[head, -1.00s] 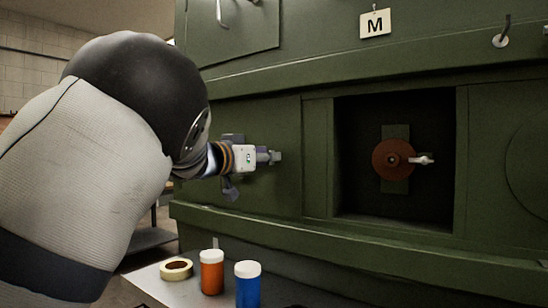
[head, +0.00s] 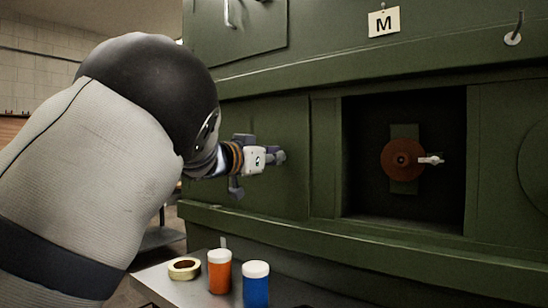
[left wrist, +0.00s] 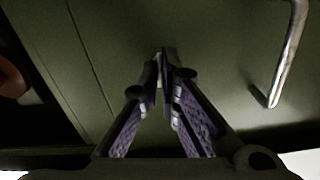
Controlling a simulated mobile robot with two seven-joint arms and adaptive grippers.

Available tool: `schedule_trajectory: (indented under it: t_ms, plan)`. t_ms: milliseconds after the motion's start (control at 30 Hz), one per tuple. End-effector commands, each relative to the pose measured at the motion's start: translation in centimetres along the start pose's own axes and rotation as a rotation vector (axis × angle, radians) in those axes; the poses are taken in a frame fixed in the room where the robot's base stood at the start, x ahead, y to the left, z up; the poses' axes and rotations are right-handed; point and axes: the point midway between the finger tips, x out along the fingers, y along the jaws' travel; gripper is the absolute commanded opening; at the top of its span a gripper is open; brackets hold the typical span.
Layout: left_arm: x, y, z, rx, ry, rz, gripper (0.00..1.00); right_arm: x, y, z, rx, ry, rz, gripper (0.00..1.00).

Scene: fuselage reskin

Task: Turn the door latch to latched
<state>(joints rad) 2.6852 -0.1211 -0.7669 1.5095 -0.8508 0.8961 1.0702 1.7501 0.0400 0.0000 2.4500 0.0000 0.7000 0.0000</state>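A bare metal handle (head: 231,12) hangs on a green door panel (head: 262,30) at the top left of the head view; a bent metal bar (left wrist: 287,58) shows at the right of the left wrist view. I cannot tell which fitting is the door latch. A red-brown round knob with a pale lever (head: 431,160) pointing right sits inside the dark square recess. My left gripper (head: 279,157) is in front of the flat green panel left of this recess. In the left wrist view its fingertips (left wrist: 162,58) come together with nothing seen between them. My right gripper is out of view.
A green ledge (head: 350,236) runs below the recess. A small table below (head: 186,287) holds a tape roll (head: 185,268), an orange bottle (head: 219,272) and a blue bottle (head: 256,287).

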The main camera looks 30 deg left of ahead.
Motion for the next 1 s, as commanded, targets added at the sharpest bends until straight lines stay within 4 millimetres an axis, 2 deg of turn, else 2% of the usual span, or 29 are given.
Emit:
schedule_trajectory:
  t_ms: [1000]
  plan:
    - [0.02,0.31,0.24,0.951,-0.002,0.001,0.00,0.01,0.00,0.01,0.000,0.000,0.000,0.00]
